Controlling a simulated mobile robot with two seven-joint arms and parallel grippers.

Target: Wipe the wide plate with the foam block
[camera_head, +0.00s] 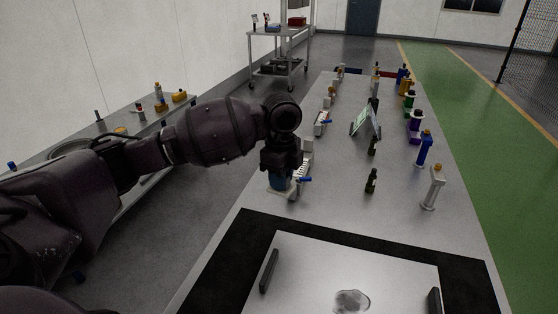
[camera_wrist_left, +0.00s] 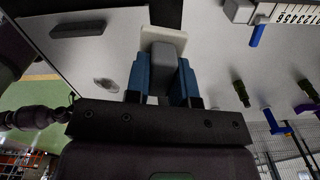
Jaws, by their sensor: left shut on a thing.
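The wide plate (camera_head: 315,270) is a pale sheet with a dark bar at each side, lying on a black mat (camera_head: 222,270). A grey smudge (camera_head: 352,301) is on it; plate (camera_wrist_left: 95,55) and smudge (camera_wrist_left: 106,85) also show in the left wrist view. My left gripper (camera_head: 279,180) is beyond the plate's far left corner, over the table. In the left wrist view its blue fingers (camera_wrist_left: 162,85) are shut on the grey grip of the foam block (camera_wrist_left: 165,38), whose pale pad sticks out past them. Most of the block is hidden in the head view. My right gripper is not in view.
The long grey table (camera_head: 340,190) bears dark bottles (camera_head: 371,181), a tilted panel (camera_head: 366,122), and a row of coloured fittings (camera_head: 424,150) along its right edge. White-and-blue instruments stand near my left gripper. A side bench is at left, a cart behind.

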